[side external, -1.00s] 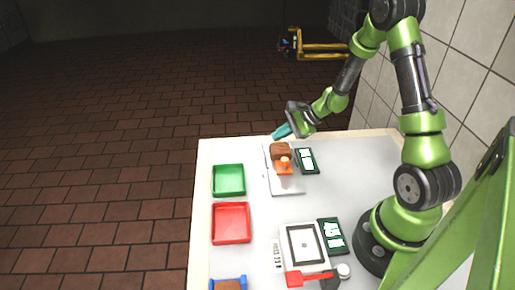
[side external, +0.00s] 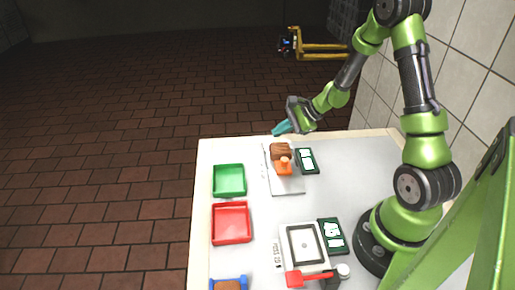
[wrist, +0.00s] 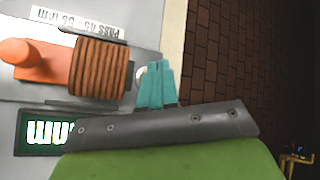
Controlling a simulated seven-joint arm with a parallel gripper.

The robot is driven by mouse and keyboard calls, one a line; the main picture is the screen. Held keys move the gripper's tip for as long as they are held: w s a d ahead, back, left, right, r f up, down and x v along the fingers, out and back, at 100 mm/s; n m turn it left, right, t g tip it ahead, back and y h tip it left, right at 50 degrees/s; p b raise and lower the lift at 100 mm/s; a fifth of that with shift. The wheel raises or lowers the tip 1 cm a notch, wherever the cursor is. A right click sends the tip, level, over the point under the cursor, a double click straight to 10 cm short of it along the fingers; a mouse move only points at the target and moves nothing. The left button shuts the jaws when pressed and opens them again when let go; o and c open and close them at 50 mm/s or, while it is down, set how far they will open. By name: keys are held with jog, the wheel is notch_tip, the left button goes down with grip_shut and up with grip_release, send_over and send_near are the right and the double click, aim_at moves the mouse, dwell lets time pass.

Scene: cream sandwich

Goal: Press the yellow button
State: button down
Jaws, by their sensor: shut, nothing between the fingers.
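In the wrist view a small pale round button (wrist: 142,74) with a yellowish tint shows beside my fingertips, partly hidden by them. My gripper (wrist: 153,68) has teal fingers and is shut with nothing between them. Its tips are right beside the button; I cannot tell whether they touch it. In the side external view my gripper (side external: 275,133) is at the far edge of the table, just beyond the brown ridged block (side external: 281,150). The button cannot be made out in that view.
An orange knobbed piece (side external: 284,167) adjoins the brown block on a grey station, with a green display (side external: 307,160) beside it. Green (side external: 229,180) and red (side external: 231,223) trays lie left. A second station (side external: 305,245) and a red tool (side external: 308,279) are nearer the camera.

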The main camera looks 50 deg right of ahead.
jog(key=shift+r, duration=2.5)
jog(key=shift+s+a+f+n+g, duration=0.15)
jog(key=shift+s+a+n+g, duration=0.25)
jog(key=shift+s, duration=0.2)
jog(key=shift+s+a+f+n+g, duration=0.1)
jog(key=shift+s+a+n+g, duration=0.15)
jog(key=shift+s+a, duration=0.25)
jog(key=s+a+r+n+h, duration=0.2)
jog(key=s+a+r+n, duration=1.3)
jog(key=r+n, duration=0.1)
jog(key=shift+r, duration=0.15)
